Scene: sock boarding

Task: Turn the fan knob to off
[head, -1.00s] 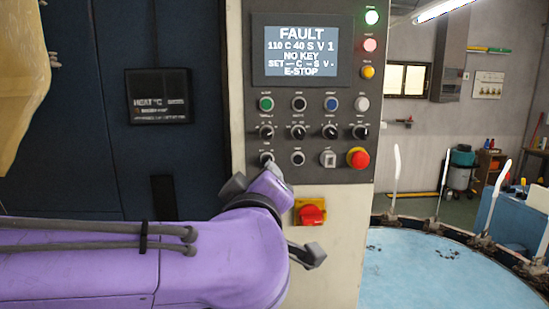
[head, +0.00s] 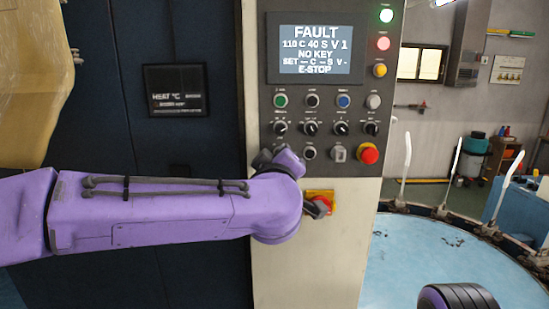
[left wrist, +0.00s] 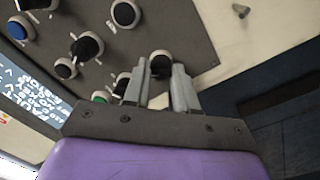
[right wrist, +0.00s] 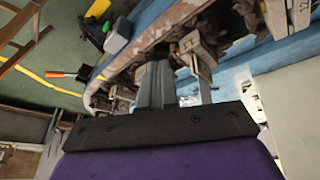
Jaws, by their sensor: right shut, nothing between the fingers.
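The grey control panel (head: 325,75) carries a row of black selector knobs (head: 310,128) and a lower row of controls. Their small labels are not readable, so I cannot tell which is the fan knob. My left gripper (head: 279,160) is at the lower left of the panel, covering the leftmost lower control. In the left wrist view, its fingers (left wrist: 160,82) are apart, with a dark round knob (left wrist: 161,65) showing between or just beyond their tips. Contact is not clear. My right gripper (right wrist: 178,75) is shut and empty, away from the panel.
The display (head: 316,48) reads FAULT, NO KEY, E-STOP. A red emergency button (head: 368,153) sits at the panel's lower right. A red switch on a yellow plate (head: 321,201) is below, partly behind my left arm. A blue round table (head: 420,255) is at right.

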